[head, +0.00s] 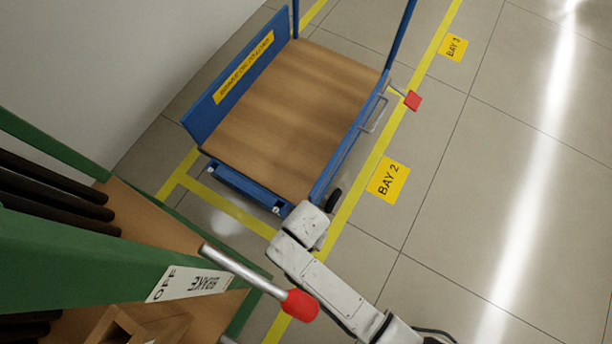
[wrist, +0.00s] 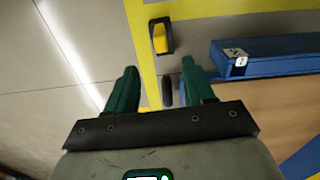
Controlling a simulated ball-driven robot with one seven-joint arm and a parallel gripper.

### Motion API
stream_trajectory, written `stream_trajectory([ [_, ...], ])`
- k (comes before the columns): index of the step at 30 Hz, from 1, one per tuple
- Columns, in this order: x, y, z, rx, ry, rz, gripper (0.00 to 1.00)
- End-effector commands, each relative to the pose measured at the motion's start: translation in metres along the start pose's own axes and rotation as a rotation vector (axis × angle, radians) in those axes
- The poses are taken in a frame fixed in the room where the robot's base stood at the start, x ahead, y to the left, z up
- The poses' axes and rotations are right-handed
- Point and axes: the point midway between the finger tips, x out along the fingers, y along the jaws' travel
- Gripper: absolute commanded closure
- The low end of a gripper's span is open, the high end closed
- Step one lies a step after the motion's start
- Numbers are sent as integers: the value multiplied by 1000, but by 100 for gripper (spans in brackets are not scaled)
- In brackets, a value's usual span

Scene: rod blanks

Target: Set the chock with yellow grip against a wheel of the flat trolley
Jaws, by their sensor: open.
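The chock, a black block with a yellow grip (wrist: 160,38), lies on the floor by the yellow line in the wrist view, ahead of my gripper. I cannot find it in the head view. The flat trolley has a wooden deck (head: 295,95) and blue frame; its blue edge (wrist: 275,52) is at right in the wrist view. A dark wheel (head: 334,200) shows beside its near corner; a dark rounded shape, probably this wheel (wrist: 167,90), appears between my fingers in the wrist view. My gripper (wrist: 159,72) is open with green fingers, apart from the chock.
A green rack (head: 100,265) with dark rods, a BRAKE label and a red-tipped lever (head: 300,304) stands at lower left. A red-ended lever (head: 412,100) juts from the trolley's right side. Tiled floor right of the BAY 2 label (head: 388,180) is clear.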

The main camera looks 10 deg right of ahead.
Motion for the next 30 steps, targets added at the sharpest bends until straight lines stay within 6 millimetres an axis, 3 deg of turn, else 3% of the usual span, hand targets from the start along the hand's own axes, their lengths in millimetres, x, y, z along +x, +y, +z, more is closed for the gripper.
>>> stream_trajectory([
  [14,6,-1,1,4,0,1,47],
  [30,89,-1,1,3,0,0,47],
])
